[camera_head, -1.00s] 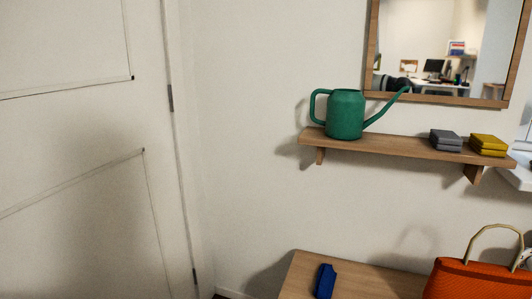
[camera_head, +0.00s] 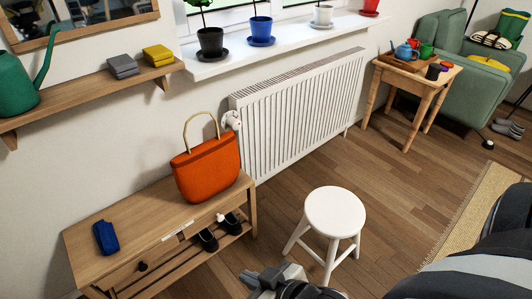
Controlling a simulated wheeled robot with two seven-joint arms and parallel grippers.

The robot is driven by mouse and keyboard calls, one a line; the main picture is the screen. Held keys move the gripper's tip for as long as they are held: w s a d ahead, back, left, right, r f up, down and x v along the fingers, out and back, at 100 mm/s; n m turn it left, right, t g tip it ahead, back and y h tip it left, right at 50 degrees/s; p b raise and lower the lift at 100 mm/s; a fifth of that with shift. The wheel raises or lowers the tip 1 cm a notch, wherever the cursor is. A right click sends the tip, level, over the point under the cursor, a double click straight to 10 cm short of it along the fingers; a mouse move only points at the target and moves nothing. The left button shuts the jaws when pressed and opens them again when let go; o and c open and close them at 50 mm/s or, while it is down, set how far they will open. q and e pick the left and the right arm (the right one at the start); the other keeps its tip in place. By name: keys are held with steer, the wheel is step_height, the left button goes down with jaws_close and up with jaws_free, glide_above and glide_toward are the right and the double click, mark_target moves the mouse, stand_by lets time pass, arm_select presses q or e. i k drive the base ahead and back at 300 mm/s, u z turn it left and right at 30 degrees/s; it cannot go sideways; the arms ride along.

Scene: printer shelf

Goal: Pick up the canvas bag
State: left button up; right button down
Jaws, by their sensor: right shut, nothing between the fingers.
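The canvas bag (camera_head: 207,170) is orange with a tan loop handle. It stands upright at the right end of the wooden bench (camera_head: 145,218), near the wall and the radiator. My right gripper (camera_head: 262,280) shows at the bottom edge, over the floor, in front of the bench and apart from the bag. It is shut and empty. Much of its wrist is cut off by the frame. My left gripper is not in view.
A white stool (camera_head: 334,212) stands on the floor right of the bench. A dark blue object (camera_head: 106,238) lies on the bench top, and dark shoes (camera_head: 207,240) sit underneath. A radiator (camera_head: 300,112) runs along the wall. Open floor lies right of the stool.

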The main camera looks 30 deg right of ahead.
mark_target(202, 172)
steer(key=u, duration=0.1)
steer(key=i, duration=1.2)
steer(key=z, duration=0.15)
